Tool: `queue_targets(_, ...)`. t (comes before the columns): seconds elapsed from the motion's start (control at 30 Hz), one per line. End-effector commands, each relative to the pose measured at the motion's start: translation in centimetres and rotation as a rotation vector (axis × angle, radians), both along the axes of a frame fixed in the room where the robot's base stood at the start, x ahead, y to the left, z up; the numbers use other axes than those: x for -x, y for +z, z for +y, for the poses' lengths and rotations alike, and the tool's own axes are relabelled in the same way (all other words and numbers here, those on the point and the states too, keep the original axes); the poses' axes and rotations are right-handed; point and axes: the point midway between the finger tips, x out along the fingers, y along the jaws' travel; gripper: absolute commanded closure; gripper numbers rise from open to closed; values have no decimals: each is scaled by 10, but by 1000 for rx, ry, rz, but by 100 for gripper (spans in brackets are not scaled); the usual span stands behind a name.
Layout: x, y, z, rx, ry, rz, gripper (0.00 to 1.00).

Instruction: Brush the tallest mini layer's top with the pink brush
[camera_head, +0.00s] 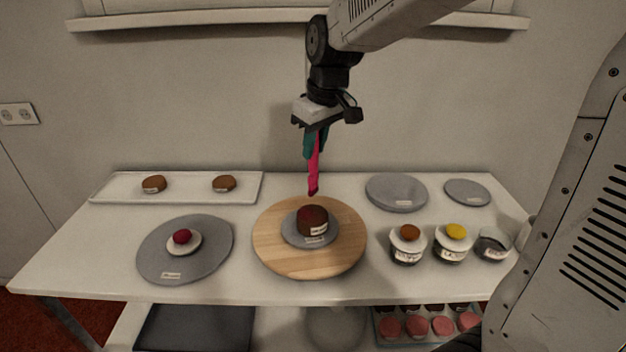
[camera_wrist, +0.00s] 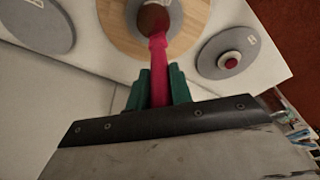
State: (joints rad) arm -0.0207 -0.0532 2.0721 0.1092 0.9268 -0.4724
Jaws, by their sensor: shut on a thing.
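My gripper (camera_head: 316,140) is shut on the pink brush (camera_head: 313,178), which hangs tip down. In the wrist view the green fingers of my gripper (camera_wrist: 158,90) close around the pink brush (camera_wrist: 158,62). A dark brown mini layer (camera_head: 312,219) with a white label sits on a small grey disc (camera_head: 287,233) on the round wooden turntable (camera_head: 268,255). The brush tip is above and appears slightly behind this layer in the head view; I cannot tell the exact gap. In the wrist view the tip overlaps the brown layer (camera_wrist: 150,14). Two flatter brown layers (camera_head: 154,184) (camera_head: 224,183) lie on a white tray (camera_head: 190,193).
A grey turntable (camera_head: 160,258) at left holds a white disc with a dark red piece (camera_head: 182,237). Two bare grey discs (camera_head: 397,193) (camera_head: 467,192) lie back right. Several small jars (camera_head: 406,252) stand front right. A lower shelf holds a tray of pink items (camera_head: 417,327).

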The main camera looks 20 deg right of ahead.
Motion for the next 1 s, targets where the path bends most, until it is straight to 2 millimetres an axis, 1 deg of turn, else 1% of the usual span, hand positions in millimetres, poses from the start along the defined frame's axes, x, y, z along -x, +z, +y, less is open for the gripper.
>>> queue_targets(0.13, -5, 0, 0, 0, 0, 1, 100)
queue_targets(0.3, -29, -2, -1, 0, 0, 2, 100)
queue_targets(0.37, -34, -3, -1, -1, 0, 3, 100)
queue_targets(0.47, -34, -9, -1, -1, 0, 4, 100)
queue_targets(0.57, -34, -19, -1, -1, 0, 3, 100)
queue_targets(0.8, -34, -47, -1, -1, -1, 4, 100)
queue_targets(1.0, -34, -60, -1, 0, 0, 2, 100)
